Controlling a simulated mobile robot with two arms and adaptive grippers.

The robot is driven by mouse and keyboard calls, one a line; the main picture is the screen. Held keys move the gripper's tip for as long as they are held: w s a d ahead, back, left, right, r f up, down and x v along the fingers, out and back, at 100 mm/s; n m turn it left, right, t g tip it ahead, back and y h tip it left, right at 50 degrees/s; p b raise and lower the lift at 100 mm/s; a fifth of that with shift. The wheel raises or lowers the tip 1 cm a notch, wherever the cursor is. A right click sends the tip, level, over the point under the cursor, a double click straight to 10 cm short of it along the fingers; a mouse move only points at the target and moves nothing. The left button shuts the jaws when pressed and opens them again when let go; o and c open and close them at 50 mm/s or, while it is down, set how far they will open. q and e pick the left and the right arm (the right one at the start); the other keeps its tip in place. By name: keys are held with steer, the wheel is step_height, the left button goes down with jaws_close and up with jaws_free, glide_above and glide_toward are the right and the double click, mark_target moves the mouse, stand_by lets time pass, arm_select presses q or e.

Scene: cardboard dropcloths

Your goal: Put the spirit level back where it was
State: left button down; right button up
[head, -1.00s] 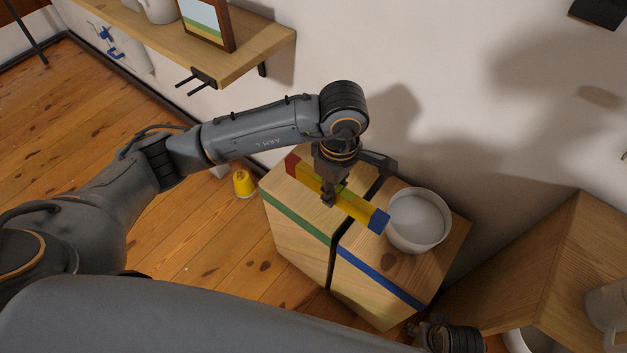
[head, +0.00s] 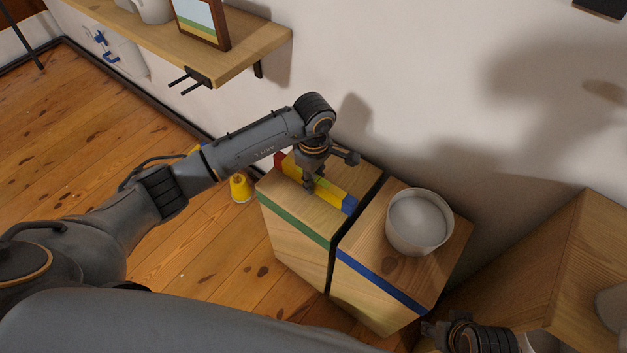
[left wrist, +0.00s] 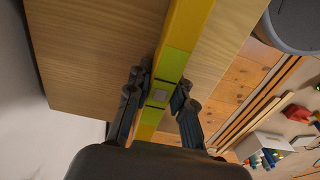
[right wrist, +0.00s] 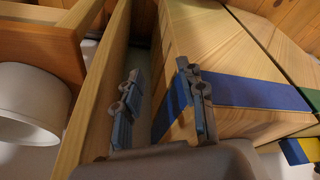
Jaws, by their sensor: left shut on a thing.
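The spirit level (head: 333,194) is a yellow bar with a red end, a blue end and green near its middle. My left gripper (head: 311,186) is shut on it near the middle and hides part of it. In the head view the level lies over the top of the wooden box with the green stripe (head: 299,217); whether it touches that top I cannot tell. In the left wrist view the level (left wrist: 186,35) runs between the two fingers (left wrist: 160,95). My right gripper (right wrist: 160,95) is open, low beside the blue-striped box; it shows partly in the head view.
The wooden box with the blue stripe (head: 378,279) stands beside the green-striped one, a narrow dark gap between. A white pot (head: 419,222) stands on it. A yellow container (head: 240,187) is on the floor. A wall shelf (head: 245,55) holds a picture frame. A wooden unit (head: 570,265) is at right.

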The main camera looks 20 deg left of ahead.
mark_target(314, 177)
steer(key=shift+r, duration=0.25)
arm_select(q)
steer(key=c, duration=1.2)
jaws_free()
steer(key=shift+f, duration=0.1)
steer(key=shift+o, duration=0.2)
arm_select(e)
steer(key=shift+r, duration=0.25)
arm_select(q)
step_height(314, 177, up, 12)
steer(key=p, duration=0.1)
steer(key=shift+p, duration=0.4)
arm_select(e)
step_height(314, 177, down, 7)
steer(key=shift+a+f, duration=0.1)
